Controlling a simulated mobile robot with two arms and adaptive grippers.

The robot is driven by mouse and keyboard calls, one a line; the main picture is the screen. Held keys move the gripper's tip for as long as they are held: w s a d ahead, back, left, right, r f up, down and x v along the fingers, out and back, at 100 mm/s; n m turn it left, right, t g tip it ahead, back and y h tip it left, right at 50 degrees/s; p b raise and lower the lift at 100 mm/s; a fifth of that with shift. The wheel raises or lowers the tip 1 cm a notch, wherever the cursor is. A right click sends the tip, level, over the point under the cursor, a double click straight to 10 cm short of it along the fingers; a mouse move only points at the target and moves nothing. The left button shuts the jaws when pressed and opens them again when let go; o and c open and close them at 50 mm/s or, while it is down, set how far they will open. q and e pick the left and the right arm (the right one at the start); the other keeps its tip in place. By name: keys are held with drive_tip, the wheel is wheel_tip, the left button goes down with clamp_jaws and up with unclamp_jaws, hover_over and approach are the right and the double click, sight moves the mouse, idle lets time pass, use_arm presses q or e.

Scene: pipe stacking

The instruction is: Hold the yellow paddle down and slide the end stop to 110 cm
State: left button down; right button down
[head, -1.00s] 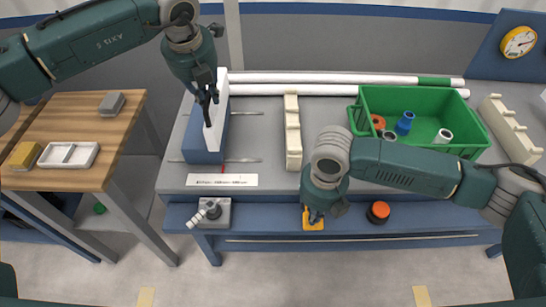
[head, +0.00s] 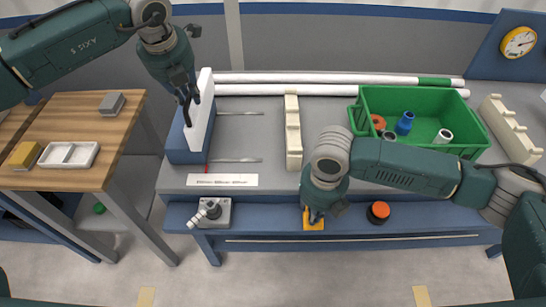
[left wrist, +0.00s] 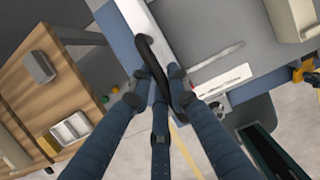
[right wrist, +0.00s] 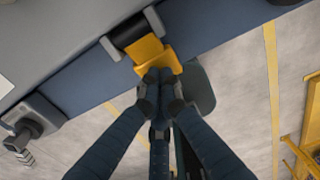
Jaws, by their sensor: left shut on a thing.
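The end stop (head: 190,143) is a blue block with a white face plate and a black upright handle (head: 187,115). It stands at the left end of the grey bench. My left gripper (head: 186,92) is shut on that handle, which also shows between the fingers in the left wrist view (left wrist: 150,52). A red pointer (head: 207,170) at the block's foot lies left of the printed scale strip (head: 222,180). The yellow paddle (head: 313,224) is on the bench's front rail. My right gripper (right wrist: 160,76) has its fingertips together against the paddle (right wrist: 147,50); its tilt is hard to judge.
A cream rack (head: 292,132) stands mid-bench, with white pipes (head: 310,90) along the back. A green crate (head: 450,97) is at right. A grey clamp-like device (head: 213,213) and an orange-topped button (head: 379,211) sit on the front rail. A wooden table (head: 70,125) stands left.

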use_arm(q)
drive_tip(key=shift+w+d+r, duration=0.15)
drive_tip(key=shift+w+r, duration=0.05)
drive_tip(key=shift+r, duration=0.1)
use_arm(e)
drive_tip(key=shift+r, duration=2)
use_arm(q)
drive_tip(key=c, duration=1.9)
unclamp_jaws()
drive_tip(key=o, duration=0.4)
drive_tip(key=shift+f, duration=0.1)
use_arm(e)
drive_tip(key=shift+w, duration=0.1)
use_arm(q)
drive_tip(key=shift+d+f, duration=0.15)
use_arm(e)
drive_tip(key=shift+d+f, duration=0.1)
drive_tip(key=shift+d, duration=0.05)
use_arm(q)
drive_tip(key=shift+s, duration=0.1)
drive_tip(key=shift+v, duration=3.45)
use_arm(e)
wheel_tip(320, 180, up, 10)
